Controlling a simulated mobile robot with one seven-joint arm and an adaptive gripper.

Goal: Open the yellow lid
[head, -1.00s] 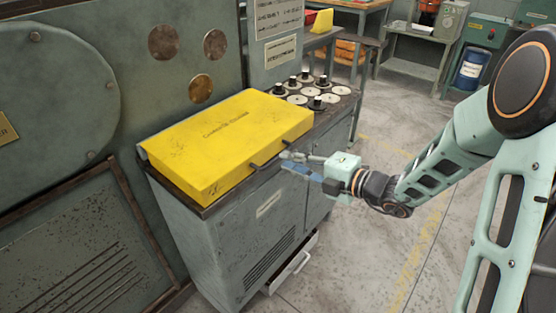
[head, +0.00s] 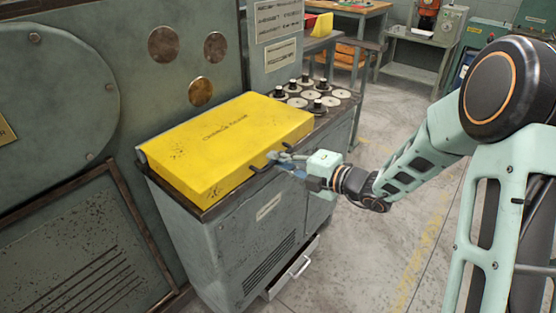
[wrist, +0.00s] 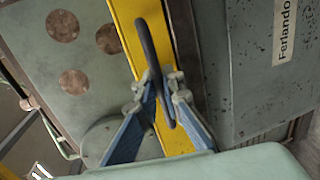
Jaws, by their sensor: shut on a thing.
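The yellow lid (head: 225,140) lies closed and flat on top of the grey cabinet in the head view. Its dark bar handle (head: 262,163) is on the front edge, facing my arm. My gripper (head: 283,163) is at the right part of that handle. In the wrist view the yellow front edge (wrist: 131,38) runs down the picture, and the dark handle (wrist: 150,50) passes between the two blue fingers (wrist: 160,98). The fingers are shut on the handle. The lid's hinge side is at the back and partly hidden.
The grey cabinet (head: 240,240) stands under the lid, with a slightly open drawer (head: 290,270) low at its front. A large grey machine (head: 60,80) stands behind. The floor (head: 390,240) in front is clear.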

